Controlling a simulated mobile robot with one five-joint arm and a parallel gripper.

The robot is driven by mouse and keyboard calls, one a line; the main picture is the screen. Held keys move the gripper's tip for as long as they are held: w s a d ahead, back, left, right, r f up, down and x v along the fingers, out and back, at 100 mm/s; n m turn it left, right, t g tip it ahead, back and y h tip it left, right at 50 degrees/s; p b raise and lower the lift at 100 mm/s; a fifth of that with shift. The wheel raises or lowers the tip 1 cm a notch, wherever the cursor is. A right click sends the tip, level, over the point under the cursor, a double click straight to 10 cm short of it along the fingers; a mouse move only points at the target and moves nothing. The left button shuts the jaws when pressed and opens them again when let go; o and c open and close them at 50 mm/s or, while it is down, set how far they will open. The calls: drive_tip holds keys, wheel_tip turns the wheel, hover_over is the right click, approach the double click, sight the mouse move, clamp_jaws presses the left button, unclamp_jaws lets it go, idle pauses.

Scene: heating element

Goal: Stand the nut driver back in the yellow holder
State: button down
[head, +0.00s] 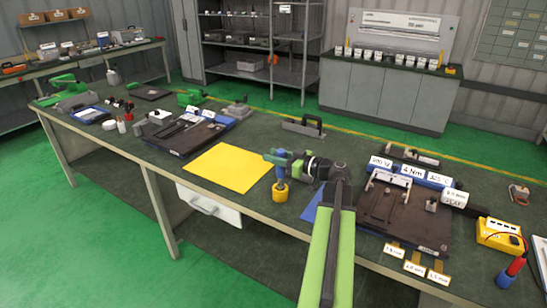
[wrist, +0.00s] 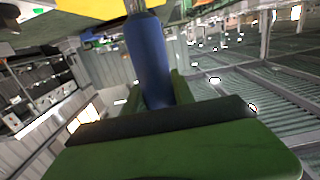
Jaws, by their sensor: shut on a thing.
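The nut driver has a blue handle (wrist: 148,60), which stands between the green jaws of my gripper (wrist: 160,95) in the wrist view. In the head view, my gripper (head: 277,158) reaches left from the dark wrist and is shut on the blue handle (head: 281,173). The yellow holder (head: 280,191) is a small upright block on the bench, directly below the handle. The driver looks roughly upright. Its metal shaft (wrist: 135,6) runs toward a yellow surface at the top of the wrist view. I cannot tell whether the tip is inside the holder.
A yellow mat (head: 228,167) lies left of the holder. A dark fixture plate (head: 405,212) with labels stands to the right, with a yellow box (head: 499,235) beyond it. A black-handled tool (head: 303,127) lies behind. My arm covers part of a blue mat (head: 318,208).

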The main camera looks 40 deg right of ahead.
drive_tip(key=c, duration=1.1)
unclamp_jaws()
drive_tip(key=shift+f, duration=0.1)
drive_tip(key=shift+o, duration=0.2)
drive_tip(key=r+p+v, duration=0.1)
drive_tip(key=p+v, duration=0.1)
drive_tip(key=v, duration=1)
drive_tip(key=shift+w+a+r, duration=0.1)
drive_tip(key=shift+r, duration=0.05)
